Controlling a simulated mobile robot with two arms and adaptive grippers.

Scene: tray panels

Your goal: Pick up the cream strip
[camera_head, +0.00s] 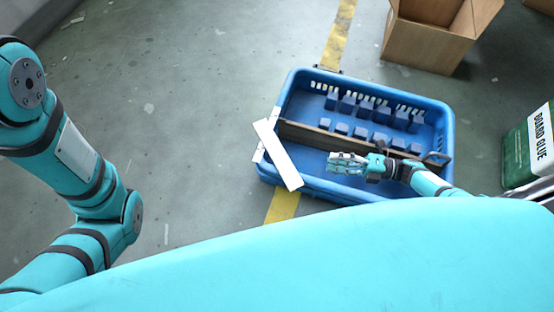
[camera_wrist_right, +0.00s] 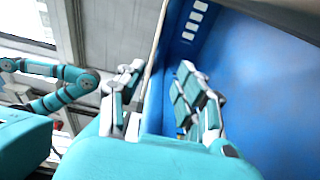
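The cream strip (camera_head: 278,155), a long pale flat piece, lies slantwise across the left end of the blue crate (camera_head: 449,130) in the head view. Its upper end sticks out past the crate's left rim. My right gripper (camera_head: 333,163) is over the crate's near part, to the right of the strip, with a gap between them. In the right wrist view my right gripper (camera_wrist_right: 160,95) has its fingers spread apart, with a blue crate wall (camera_wrist_right: 161,65) showing between them. I cannot make out the strip there. My left gripper is outside the head view.
A brown divider (camera_head: 310,135) runs along the crate, with several blue blocks (camera_head: 365,108) behind it. A cardboard box (camera_head: 425,45) stands at the back right, and a green "BOARD GLUE" container (camera_head: 518,155) at the right. The floor left of the crate is clear.

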